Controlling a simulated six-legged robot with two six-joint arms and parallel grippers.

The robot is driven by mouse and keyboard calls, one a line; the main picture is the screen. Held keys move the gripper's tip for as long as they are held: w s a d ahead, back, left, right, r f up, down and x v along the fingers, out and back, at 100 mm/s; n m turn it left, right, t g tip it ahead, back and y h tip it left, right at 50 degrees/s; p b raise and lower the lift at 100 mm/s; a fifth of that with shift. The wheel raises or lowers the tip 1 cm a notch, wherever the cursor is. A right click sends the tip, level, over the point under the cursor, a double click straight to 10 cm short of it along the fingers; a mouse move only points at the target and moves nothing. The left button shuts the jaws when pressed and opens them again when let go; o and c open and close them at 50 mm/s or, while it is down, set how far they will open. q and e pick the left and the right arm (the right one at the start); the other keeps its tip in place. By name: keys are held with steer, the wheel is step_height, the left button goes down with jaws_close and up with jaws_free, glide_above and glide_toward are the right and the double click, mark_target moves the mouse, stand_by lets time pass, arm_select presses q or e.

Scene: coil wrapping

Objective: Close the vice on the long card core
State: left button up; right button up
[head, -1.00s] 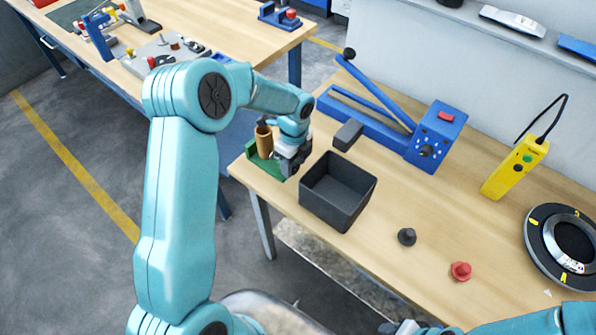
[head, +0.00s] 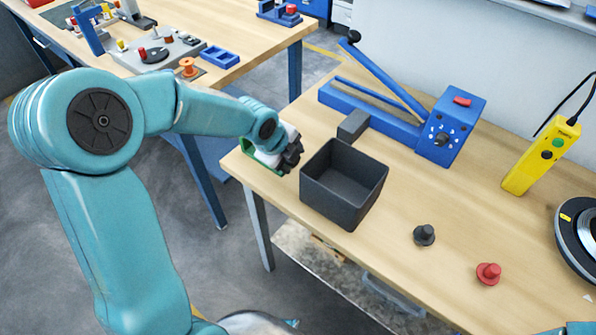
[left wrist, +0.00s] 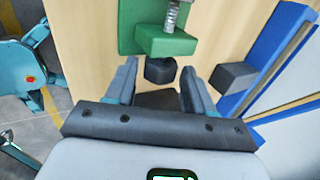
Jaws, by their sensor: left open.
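The green vice (head: 262,157) stands at the near left corner of the wooden bench, mostly hidden behind my left wrist. In the left wrist view the vice (left wrist: 166,44) shows a green block with a metal screw and a dark knob (left wrist: 160,72) at its near end. My left gripper (head: 291,156) is at the vice's right side. In the left wrist view the left gripper (left wrist: 159,67) is open, with its fingers on either side of the dark knob. I cannot tell whether they touch it. The card core is hidden now. My right gripper is out of view.
A dark open bin (head: 343,185) stands close right of the left gripper. A dark block (head: 353,124) and a blue lever device (head: 450,125) lie behind it. A black knob (head: 424,235) and a red knob (head: 489,273) are further right, with bare bench around them.

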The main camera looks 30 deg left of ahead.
arm_select(q)
steer(key=shift+s+f+t+b, duration=0.2)
steer(key=shift+f+t+b, duration=0.25)
steer(key=shift+t+b, duration=0.05)
steer(key=shift+r, duration=0.15)
steer(key=shift+r+t, duration=0.2)
steer(key=shift+t, duration=0.1)
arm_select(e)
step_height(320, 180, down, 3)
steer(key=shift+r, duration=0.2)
arm_select(q)
steer(key=shift+a, duration=0.1)
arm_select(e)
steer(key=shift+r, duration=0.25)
